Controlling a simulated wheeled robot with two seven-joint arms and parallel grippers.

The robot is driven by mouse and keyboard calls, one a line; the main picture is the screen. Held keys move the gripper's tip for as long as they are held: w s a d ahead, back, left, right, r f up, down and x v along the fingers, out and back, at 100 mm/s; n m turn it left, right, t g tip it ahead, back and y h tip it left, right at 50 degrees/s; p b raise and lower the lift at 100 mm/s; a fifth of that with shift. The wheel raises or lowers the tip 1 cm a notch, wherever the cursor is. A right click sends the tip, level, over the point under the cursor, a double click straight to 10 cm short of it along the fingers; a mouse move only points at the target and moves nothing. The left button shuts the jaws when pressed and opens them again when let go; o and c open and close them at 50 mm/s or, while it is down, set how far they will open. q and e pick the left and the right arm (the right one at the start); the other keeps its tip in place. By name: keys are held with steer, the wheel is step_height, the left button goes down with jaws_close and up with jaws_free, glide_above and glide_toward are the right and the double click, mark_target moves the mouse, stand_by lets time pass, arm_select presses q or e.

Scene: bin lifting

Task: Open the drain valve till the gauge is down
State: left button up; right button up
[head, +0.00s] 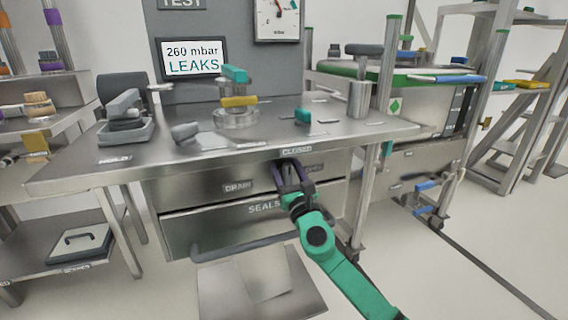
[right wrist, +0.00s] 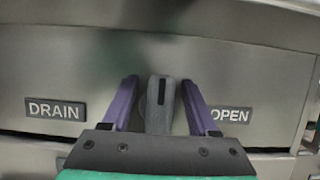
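The drain valve handle (right wrist: 160,105) is a grey lever with a black mark, upright in the right wrist view, between a DRAIN label (right wrist: 55,109) and an OPEN label (right wrist: 230,115). In the head view a CLOSED label (head: 296,150) is above it. My right gripper (head: 292,176) has its purple fingers on either side of the handle, with a narrow gap on each side, so it looks open. The gauge (head: 277,18) is cut off at the top; its red needle shows. A display (head: 194,60) reads 260 mbar LEAKS. My left gripper is out of view.
The steel bench (head: 190,160) carries a glass fixture with a yellow part (head: 239,101), grey tools and a teal block (head: 302,115). A SEALS drawer with a long grey handle (head: 245,243) is below. Shelves stand left, and a trolley (head: 425,130) stands right.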

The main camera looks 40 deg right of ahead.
jaws_close()
